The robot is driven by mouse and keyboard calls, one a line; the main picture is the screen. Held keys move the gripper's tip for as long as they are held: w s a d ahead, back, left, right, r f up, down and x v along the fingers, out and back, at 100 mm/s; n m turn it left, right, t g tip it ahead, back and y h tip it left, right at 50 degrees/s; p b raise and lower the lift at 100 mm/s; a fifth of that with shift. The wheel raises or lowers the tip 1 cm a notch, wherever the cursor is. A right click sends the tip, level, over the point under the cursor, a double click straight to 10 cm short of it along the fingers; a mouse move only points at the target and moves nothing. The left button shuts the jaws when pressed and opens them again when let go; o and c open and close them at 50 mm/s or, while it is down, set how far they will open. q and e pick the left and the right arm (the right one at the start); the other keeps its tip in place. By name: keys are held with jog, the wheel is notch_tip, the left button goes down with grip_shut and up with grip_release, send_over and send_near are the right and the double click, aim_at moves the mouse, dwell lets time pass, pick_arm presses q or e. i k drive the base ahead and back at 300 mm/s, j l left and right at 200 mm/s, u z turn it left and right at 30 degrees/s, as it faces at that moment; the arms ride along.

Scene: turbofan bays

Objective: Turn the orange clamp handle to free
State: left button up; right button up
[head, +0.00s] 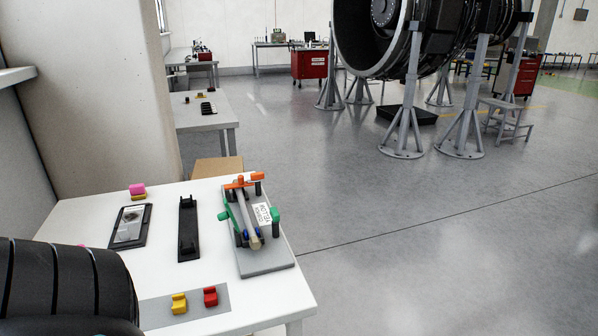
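The orange clamp handle (243,181) lies across the far end of a clamp fixture on the white table. The fixture's grey base plate (268,262) sits near the table's right edge. A pale rod (246,218) lies lengthwise along the fixture, with green parts (276,214) on both sides and a white label (262,214) beside it. Nothing of mine touches the handle. Neither gripper shows in the head view. A dark ribbed part of my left arm (70,280) covers the table's near left corner.
On the white table (215,283) are a black cradle (188,228), a dark framed plate (130,226), a pink block (137,189), a yellow block (179,303) and a red block (210,296). A wall column stands behind left.

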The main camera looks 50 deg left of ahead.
aim_at(255, 177)
jog(key=i+l+z, duration=0.35)
jog(key=i+l, duration=0.35)
jog(key=i+u, duration=0.25)
jog(key=u, duration=0.15)
jog(key=i+u, duration=0.25)
jog(key=u, duration=0.2)
jog(key=i+l+u, duration=0.2)
jog(key=u, duration=0.2)
jog(key=i+u, duration=0.15)
jog(key=u, duration=0.3)
jog(key=i+u, duration=0.1)
jog(key=u, duration=0.35)
jog(key=i+l+u, duration=0.1)
jog(key=u, duration=0.3)
jog(key=i+l+u, duration=0.1)
jog(key=u, duration=0.35)
jog(key=l+u, duration=0.25)
jog(key=u, duration=0.2)
jog(key=i+l+u, duration=0.1)
jog(key=u, duration=0.35)
jog(key=l, duration=0.1)
